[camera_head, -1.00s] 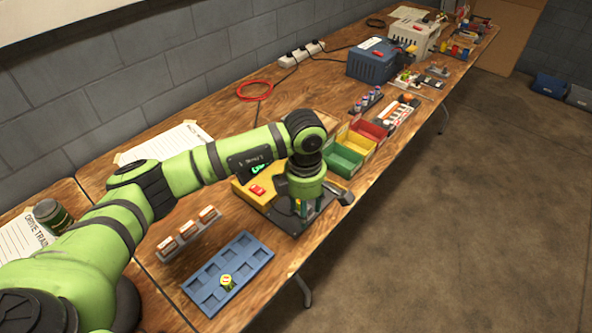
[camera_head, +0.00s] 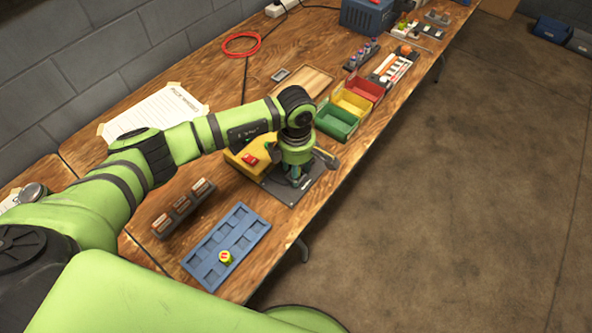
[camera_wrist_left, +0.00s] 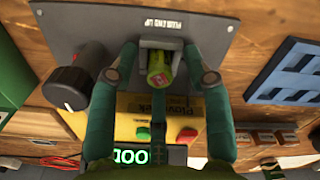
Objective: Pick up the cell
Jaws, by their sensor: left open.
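A yellow-green cell (camera_wrist_left: 159,69) with a pinkish mark on its end sits in the socket of a grey charger plate (camera_wrist_left: 215,22). My left gripper (camera_wrist_left: 160,54) is open, with one finger on each side of this cell; I cannot tell whether they touch it. In the head view my left gripper (camera_head: 297,181) points down over the charger plate (camera_head: 284,192) and hides the cell there. My right gripper is not in view.
The yellow charger housing (camera_head: 240,158) with a red switch adjoins the plate. A black knob (camera_wrist_left: 73,82) stands close beside the left finger in the wrist view. Green, yellow and red bins (camera_head: 337,121) lie beyond; a dark block with several slots (camera_head: 184,208) lies near the tray.

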